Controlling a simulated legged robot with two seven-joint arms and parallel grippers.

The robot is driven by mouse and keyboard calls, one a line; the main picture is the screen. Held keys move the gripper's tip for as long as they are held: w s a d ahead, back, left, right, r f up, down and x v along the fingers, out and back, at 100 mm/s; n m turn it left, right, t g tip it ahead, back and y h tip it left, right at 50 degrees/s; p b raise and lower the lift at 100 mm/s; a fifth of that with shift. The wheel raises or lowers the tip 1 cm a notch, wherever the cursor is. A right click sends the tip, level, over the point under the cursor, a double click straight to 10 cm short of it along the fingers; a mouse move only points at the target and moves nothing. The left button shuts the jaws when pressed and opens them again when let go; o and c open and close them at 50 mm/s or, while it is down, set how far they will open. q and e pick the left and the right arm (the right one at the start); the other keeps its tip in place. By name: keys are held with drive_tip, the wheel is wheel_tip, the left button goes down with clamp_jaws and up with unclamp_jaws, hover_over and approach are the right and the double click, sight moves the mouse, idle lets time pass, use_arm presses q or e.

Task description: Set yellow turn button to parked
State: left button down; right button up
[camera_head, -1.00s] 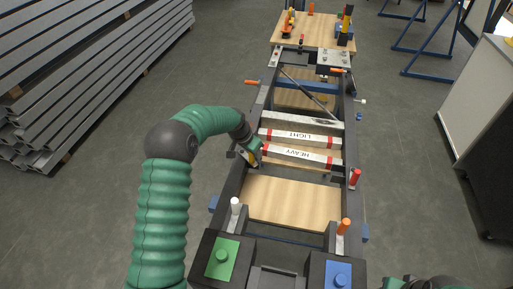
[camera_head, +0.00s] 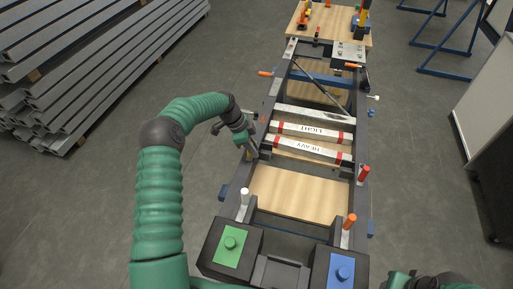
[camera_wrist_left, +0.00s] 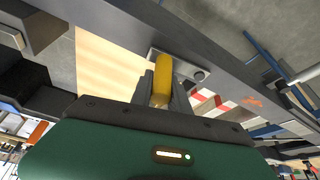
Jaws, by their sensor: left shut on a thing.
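The yellow turn button (camera_wrist_left: 162,78) is a rounded yellow handle at the inner side of the frame's dark rail in the left wrist view. A metal plate shows just behind it. My left gripper (camera_wrist_left: 160,98) is shut on this handle, with its dark fingers on either side of it. In the head view my left gripper (camera_head: 249,150) is at the left rail, beside the HEAVY bar; the button there is small and mostly covered. I cannot read any parked mark. My right gripper is not visible; only part of my right arm shows at the bottom right.
White-and-red bars labelled LIGHT (camera_head: 311,131) and HEAVY (camera_head: 308,147) span the frame. A white peg (camera_head: 244,197), red peg (camera_head: 363,174) and orange peg (camera_head: 349,220) stand along the rails. Green (camera_head: 230,244) and blue (camera_head: 342,272) button plates are at the near end.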

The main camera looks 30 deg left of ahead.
use_arm(q)
drive_tip(key=shift+w+a+r+m, duration=0.1)
drive_tip(key=shift+a+r+m, duration=0.1)
drive_tip(key=shift+a+m, duration=0.1)
drive_tip(key=c, duration=1.5)
unclamp_jaws()
drive_tip(key=shift+o, duration=1.2)
drive_tip(key=shift+f, duration=0.15)
drive_tip(key=v, duration=1.6)
drive_tip(key=shift+r, duration=0.4)
drive_tip(key=shift+w+a, duration=0.1)
drive_tip(key=shift+a, duration=0.1)
